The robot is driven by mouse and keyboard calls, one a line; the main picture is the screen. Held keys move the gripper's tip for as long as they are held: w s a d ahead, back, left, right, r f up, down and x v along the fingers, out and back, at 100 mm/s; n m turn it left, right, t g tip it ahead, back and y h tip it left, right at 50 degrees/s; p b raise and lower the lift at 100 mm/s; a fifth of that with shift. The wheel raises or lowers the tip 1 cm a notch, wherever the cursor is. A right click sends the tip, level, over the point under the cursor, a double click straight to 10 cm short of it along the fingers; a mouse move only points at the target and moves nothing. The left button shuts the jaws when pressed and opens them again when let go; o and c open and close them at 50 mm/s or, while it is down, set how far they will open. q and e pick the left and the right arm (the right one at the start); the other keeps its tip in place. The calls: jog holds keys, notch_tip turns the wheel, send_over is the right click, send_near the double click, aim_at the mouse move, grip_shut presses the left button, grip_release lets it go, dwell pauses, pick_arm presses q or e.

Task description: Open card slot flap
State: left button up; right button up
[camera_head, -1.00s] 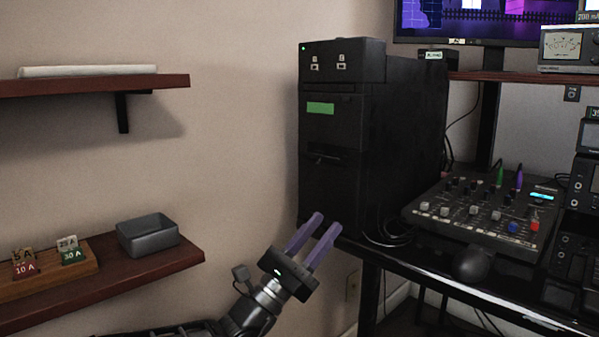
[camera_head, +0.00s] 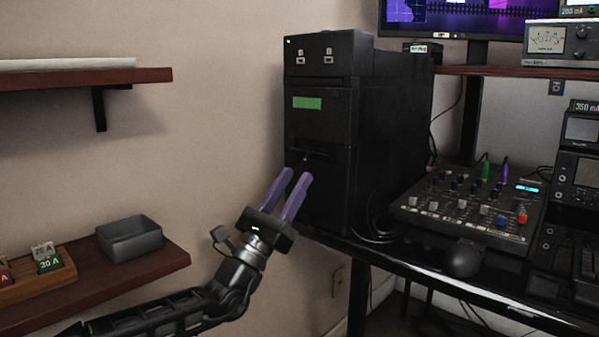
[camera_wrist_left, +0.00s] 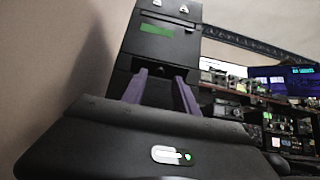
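A tall black tower unit (camera_head: 385,140) stands on the desk, with a green label (camera_head: 307,103) on its front. Below the label is a dark panel with a small slot or latch (camera_head: 318,157), probably the card slot flap; whether it is open is too dark to tell. My left gripper (camera_head: 287,192) has two purple fingers, spread apart and empty, just in front of the tower's lower front. In the left wrist view its fingers (camera_wrist_left: 162,90) point up at the tower front, below the green label (camera_wrist_left: 156,29). My right gripper is not in view.
A mixer with knobs (camera_head: 470,205) and a dark round object (camera_head: 463,258) sit on the desk right of the tower. At left, a wooden shelf holds a grey tray (camera_head: 130,238) and a rack of fuse-like cards (camera_head: 45,258). An upper shelf (camera_head: 80,80) is above.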

aim_at(308, 158)
pick_arm(q)
jog(key=shift+p+x, duration=0.35)
jog(key=shift+x, duration=1.2)
jog(key=shift+c, duration=0.5)
grip_shut()
